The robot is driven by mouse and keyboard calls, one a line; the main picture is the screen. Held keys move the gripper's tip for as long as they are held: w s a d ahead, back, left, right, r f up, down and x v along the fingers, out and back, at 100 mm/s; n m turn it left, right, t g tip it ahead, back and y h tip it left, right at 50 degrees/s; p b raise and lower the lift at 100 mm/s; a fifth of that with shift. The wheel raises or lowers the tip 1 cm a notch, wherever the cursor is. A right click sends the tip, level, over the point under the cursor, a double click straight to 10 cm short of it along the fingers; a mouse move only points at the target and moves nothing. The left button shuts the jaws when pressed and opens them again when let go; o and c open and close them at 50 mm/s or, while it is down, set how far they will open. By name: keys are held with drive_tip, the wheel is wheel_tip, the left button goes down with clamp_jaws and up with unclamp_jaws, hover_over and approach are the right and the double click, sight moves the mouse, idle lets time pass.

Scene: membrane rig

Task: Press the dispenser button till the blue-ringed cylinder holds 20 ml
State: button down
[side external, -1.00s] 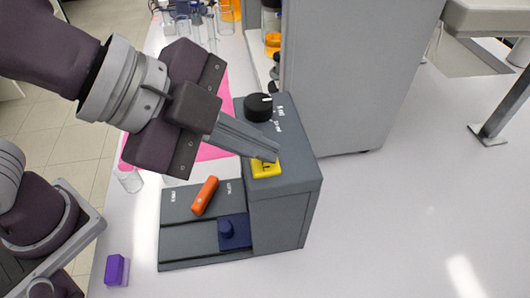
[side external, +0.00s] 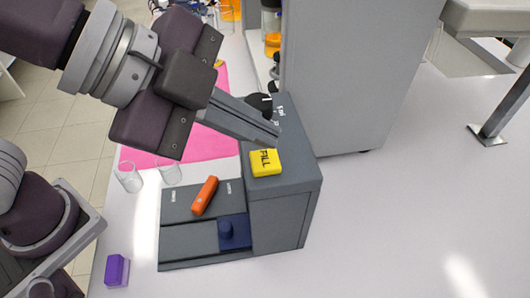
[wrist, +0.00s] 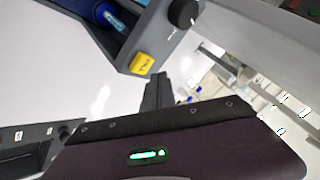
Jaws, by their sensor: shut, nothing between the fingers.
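The grey dispenser (side external: 285,205) stands on the white bench. Its yellow FILL button (side external: 265,163) is on top, and the button also shows in the wrist view (wrist: 142,63). My gripper (side external: 275,138) is shut and empty, with its fingertips just above and behind the button, apart from it. A black knob (side external: 260,103) behind the fingers is partly hidden.
A pink mat (side external: 205,143) lies behind the dispenser. A tall grey cabinet (side external: 355,70) stands close behind it on the right. A purple block (side external: 117,270) lies at the bench's front left.

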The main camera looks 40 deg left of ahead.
sight(256, 161)
drive_tip(key=shift+r, duration=2.15)
drive_tip(key=w+a+f+n+y, duration=0.1)
drive_tip(key=a+n+y, duration=0.3)
drive_tip(key=a, duration=0.7)
drive_tip(key=s+a+f+n+y, duration=0.1)
drive_tip(key=s+a+f+n, duration=0.2)
drive_tip(key=a+n, duration=0.3)
drive_tip(key=s+a+f+n+g, duration=0.1)
drive_tip(key=s+a+f+n, duration=0.2)
drive_tip(key=s+a+n, duration=0.3)
drive_tip(key=shift+a+n+g+y, duration=0.3)
drive_tip(key=shift+a+n+y, duration=0.1)
drive_tip(key=shift+a, duration=0.45)
